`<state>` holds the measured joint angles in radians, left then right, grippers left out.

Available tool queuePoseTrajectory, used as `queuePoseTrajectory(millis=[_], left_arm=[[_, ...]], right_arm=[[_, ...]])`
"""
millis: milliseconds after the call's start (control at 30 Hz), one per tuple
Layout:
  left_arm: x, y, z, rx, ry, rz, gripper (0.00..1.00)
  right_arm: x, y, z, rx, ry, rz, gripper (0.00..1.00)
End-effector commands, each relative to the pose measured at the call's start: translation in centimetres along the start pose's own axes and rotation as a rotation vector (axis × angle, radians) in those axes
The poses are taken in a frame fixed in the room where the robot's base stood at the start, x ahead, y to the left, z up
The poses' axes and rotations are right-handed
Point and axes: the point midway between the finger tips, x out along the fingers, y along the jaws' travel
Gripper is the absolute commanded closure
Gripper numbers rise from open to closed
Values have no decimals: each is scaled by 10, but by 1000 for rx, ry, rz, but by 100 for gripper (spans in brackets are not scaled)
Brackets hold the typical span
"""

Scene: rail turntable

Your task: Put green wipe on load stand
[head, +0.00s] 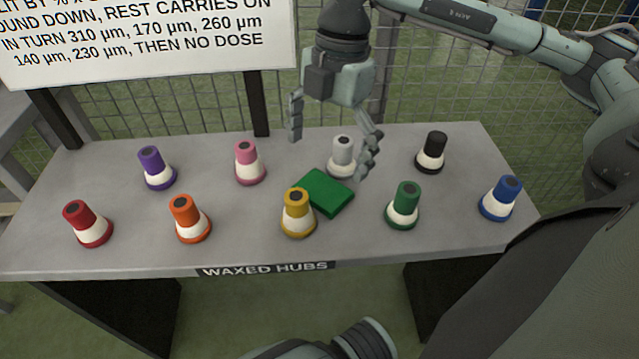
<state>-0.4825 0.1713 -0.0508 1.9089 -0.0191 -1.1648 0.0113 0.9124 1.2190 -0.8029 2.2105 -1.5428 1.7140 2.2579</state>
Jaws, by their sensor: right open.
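The green wipe (330,194) is a flat green block lying on the grey table labelled "WAXED HUBS" (60,245), between the yellow hub and the grey hub. My right gripper (332,150) is open and empty above the table, pointing down, behind and above the wipe. Its right finger overlaps the grey hub in the picture. I cannot tell whether it touches anything. Part of what seems to be my left arm shows at the bottom edge, but its fingers are not in view. No load stand can be made out.
Around the wipe stand the yellow hub (297,214), grey hub (342,156), green hub (403,206), pink hub (248,164) and several others, including black (431,153) and blue (500,199). A sign (150,40) and wire fence (440,100) are behind the table.

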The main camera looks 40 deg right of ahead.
Motion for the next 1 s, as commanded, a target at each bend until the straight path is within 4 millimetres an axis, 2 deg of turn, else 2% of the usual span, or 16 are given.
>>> queuePoseTrajectory(millis=[167, 300, 567, 900, 1000], left_arm=[[-2, 0, -4, -1, 13, 1, 100], [6, 0, 4, -1, -4, 1, 100], [6, 0, 4, -1, -6, 1, 100], [5, 0, 3, -1, -4, 1, 100], [5, 0, 3, -1, -4, 1, 100]], right_arm=[[26, -8, -5, -1, 1, -5, 0], [43, -6, -5, -1, 0, -3, 0], [46, -6, -5, -2, 1, -1, 0], [46, -6, -5, -2, 1, -1, 40], [46, -6, -5, -2, 1, -1, 46]])
